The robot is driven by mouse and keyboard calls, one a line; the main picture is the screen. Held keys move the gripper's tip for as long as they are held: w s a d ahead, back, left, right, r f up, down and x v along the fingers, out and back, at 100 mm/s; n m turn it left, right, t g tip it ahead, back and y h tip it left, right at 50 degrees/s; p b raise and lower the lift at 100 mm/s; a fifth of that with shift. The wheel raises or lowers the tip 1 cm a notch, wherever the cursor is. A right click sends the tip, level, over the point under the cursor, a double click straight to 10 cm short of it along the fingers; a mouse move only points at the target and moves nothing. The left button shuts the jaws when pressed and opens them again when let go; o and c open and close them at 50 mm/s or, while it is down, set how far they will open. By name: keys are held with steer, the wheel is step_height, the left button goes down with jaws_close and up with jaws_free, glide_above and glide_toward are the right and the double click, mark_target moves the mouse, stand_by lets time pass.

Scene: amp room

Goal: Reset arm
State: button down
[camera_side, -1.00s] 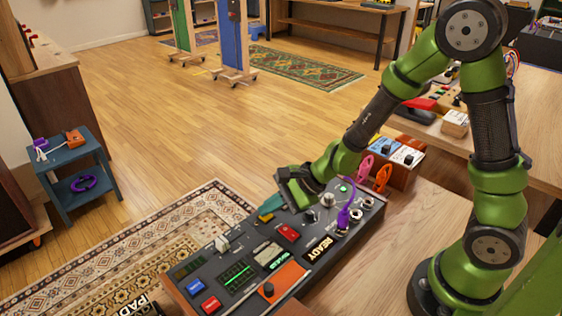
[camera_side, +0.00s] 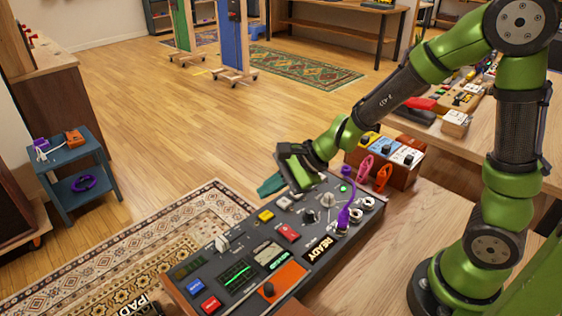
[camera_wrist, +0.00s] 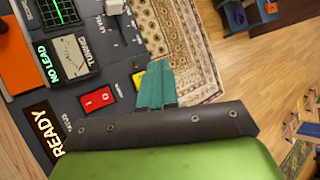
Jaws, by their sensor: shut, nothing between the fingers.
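My green arm reaches from the right over the dark control panel (camera_side: 215,267). My gripper (camera_side: 268,188) has teal fingers and hangs above the panel's far edge, apart from its controls. In the wrist view the teal fingers (camera_wrist: 155,86) are together with nothing between them. The red switch (camera_wrist: 97,101) and part of the yellow button (camera_wrist: 138,79) also show in the wrist view, near the fingertips.
A purple cable (camera_side: 344,212) is plugged into the panel's right part. Pink and orange cables hang by a box of pedals (camera_side: 384,158) behind it. A wooden bench (camera_side: 535,115) stands at right. A blue side table (camera_side: 80,170) stands far left.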

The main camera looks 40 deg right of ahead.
steer(key=shift+r, duration=0.8)
steer(key=shift+s+a, duration=0.1)
steer(key=shift+s, duration=0.05)
steer(key=s+d+r+n+h, duration=0.2)
steer(key=s+d+r+n, duration=0.2)
steer(key=s+r+n, duration=0.2)
steer(key=s+d+r+n+h, duration=0.2)
steer(key=s+d+r+n, duration=0.2)
steer(key=s+n, duration=0.4)
steer(key=shift+s+d+r+n, duration=0.25)
steer(key=shift+s+r+n, duration=0.05)
steer(key=shift+s+r, duration=0.5)
